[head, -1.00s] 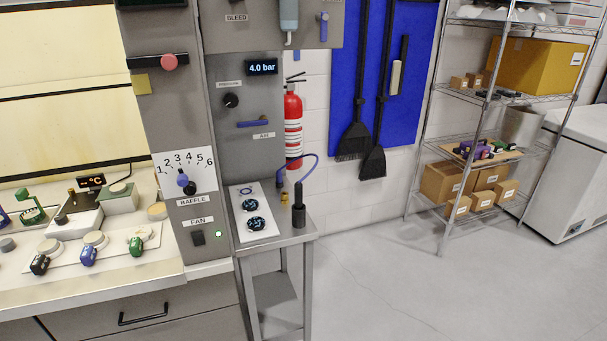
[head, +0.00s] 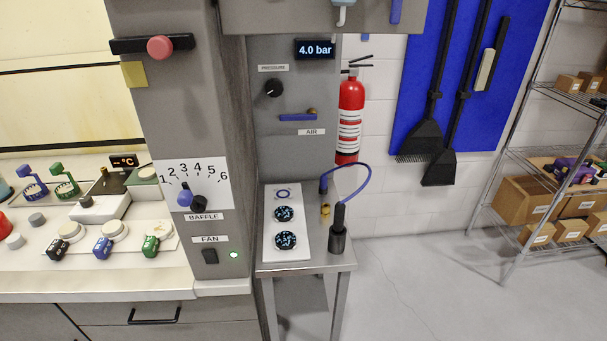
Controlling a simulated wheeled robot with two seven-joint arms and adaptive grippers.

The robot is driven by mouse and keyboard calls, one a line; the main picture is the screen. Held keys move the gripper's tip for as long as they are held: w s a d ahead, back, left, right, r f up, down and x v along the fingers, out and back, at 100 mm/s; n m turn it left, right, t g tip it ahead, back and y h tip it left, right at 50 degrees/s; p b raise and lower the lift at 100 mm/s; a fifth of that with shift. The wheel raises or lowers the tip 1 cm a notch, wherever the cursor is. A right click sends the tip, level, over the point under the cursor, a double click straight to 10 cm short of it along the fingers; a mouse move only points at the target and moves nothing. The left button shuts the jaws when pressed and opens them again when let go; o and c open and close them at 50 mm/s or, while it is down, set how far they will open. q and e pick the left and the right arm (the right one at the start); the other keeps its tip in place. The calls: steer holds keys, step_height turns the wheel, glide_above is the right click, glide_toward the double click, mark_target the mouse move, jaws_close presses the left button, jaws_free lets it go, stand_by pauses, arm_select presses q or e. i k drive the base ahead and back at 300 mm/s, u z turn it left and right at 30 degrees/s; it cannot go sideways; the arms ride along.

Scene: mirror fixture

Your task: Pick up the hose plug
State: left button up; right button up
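The hose plug (head: 340,216) is a slim black cylinder. It stands upright in a wider dark holder (head: 338,241) at the right front of a small metal side table (head: 344,262). A blue hose (head: 358,170) leaves its top and loops over to a dark fitting (head: 323,186) at the back of the table. The plug's lower end is hidden in the holder. Neither of my grippers is in view.
A white plate (head: 290,251) with round dark ports lies left of the holder. A small brass fitting (head: 325,209) stands behind it. A grey control column (head: 208,120) borders the table's left. A red extinguisher (head: 351,110) is behind. Floor at right is clear.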

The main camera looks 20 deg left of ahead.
mark_target(324, 184)
steer(key=u, duration=0.6)
steer(key=i, duration=0.5)
steer(key=u, duration=0.65)
